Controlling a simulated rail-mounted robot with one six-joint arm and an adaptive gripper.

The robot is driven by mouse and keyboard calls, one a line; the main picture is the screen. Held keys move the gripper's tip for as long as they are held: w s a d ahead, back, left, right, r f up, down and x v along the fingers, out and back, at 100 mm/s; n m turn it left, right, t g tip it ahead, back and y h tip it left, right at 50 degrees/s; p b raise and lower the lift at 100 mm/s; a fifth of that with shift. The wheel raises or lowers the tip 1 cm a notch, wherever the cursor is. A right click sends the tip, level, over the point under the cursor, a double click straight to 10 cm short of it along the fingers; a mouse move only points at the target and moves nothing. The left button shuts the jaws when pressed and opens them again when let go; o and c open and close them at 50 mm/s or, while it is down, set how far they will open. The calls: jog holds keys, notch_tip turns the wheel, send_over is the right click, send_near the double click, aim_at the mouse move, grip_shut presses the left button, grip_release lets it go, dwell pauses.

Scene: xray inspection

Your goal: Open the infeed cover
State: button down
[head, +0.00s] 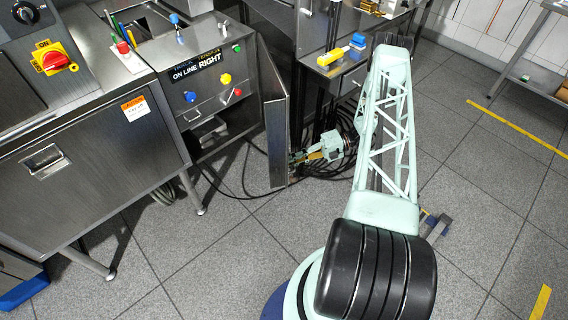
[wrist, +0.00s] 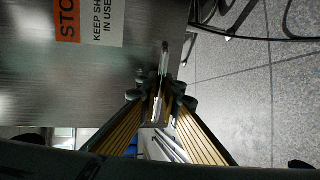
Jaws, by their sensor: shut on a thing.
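The infeed cover (head: 274,125) looks to be the upright steel panel standing out from the front of the control cabinet, swung open and seen nearly edge-on. In the wrist view the cover (wrist: 80,85) shows a brushed steel face with an orange and white STOP label. My gripper (head: 299,158) is at the cover's lower right side. In the wrist view my gripper (wrist: 162,98) is shut around a thin bright metal handle (wrist: 164,58) near the cover's edge. The fingertips partly hide the handle.
The control cabinet (head: 207,75) with coloured buttons stands left of the cover. A steel unit with a red and yellow switch (head: 57,60) is further left. Black cables (head: 252,185) lie on the floor near the cover.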

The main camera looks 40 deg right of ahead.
jog(key=shift+d, duration=0.3)
jog(key=c, duration=2.9)
grip_release()
jog(key=shift+s, duration=0.1)
jog(key=shift+v, duration=5.95)
